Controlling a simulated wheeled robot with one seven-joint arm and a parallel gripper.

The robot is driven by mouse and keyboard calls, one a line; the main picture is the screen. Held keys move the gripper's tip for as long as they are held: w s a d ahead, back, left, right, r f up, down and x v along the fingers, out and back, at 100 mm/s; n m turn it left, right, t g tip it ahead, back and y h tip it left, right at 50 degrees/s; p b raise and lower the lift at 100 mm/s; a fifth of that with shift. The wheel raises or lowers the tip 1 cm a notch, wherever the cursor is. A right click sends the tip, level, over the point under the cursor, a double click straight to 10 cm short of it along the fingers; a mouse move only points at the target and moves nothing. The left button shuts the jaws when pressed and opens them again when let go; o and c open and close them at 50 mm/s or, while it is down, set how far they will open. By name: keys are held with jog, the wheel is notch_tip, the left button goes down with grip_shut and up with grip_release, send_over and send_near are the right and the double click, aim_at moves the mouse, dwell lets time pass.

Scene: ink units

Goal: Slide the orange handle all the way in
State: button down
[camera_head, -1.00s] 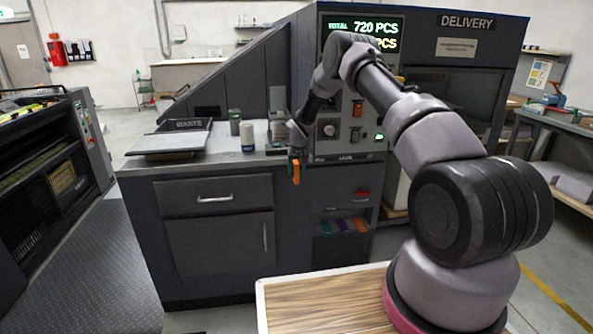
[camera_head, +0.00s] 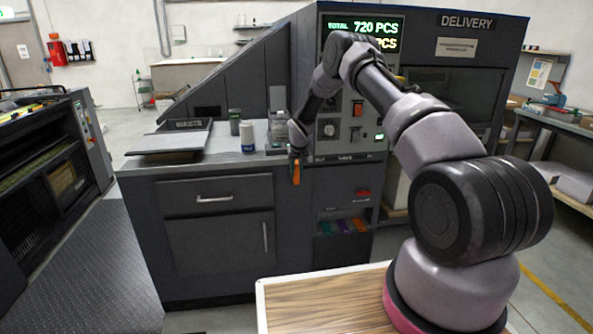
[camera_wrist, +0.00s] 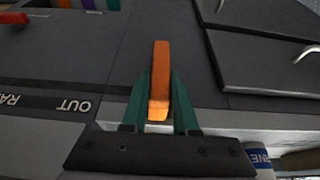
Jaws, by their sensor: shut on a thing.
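The orange handle (camera_head: 296,174) shows at the front edge of the dark console, just below the counter top. My gripper (camera_head: 295,157) is at it, in front of the console. In the wrist view, the orange handle (camera_wrist: 161,75) stands between the two green fingers of my gripper (camera_wrist: 162,85), which are shut on it. A label strip (camera_wrist: 60,104) with "OUT" and a partly cut-off word runs to the left of the handle. What the handle joins to is hidden, and I cannot tell how far in it sits.
A blue-and-white can (camera_head: 247,138), a green can (camera_head: 235,122) and a clear bottle (camera_head: 277,130) stand on the counter near my arm. Below right are a red handle (camera_head: 363,193) and a rack (camera_head: 342,227) of coloured items. A wooden-topped surface (camera_head: 325,305) lies in front.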

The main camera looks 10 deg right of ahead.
jog(key=shift+d, duration=0.1)
dwell(0.7)
jog(key=d, duration=4)
jog(key=shift+d+r, duration=0.1)
jog(key=shift+d, duration=0.1)
jog(key=c, duration=0.7)
grip_release()
jog(key=shift+d, duration=0.15)
jog(key=v, duration=1)
jog(key=shift+s+r, duration=0.25)
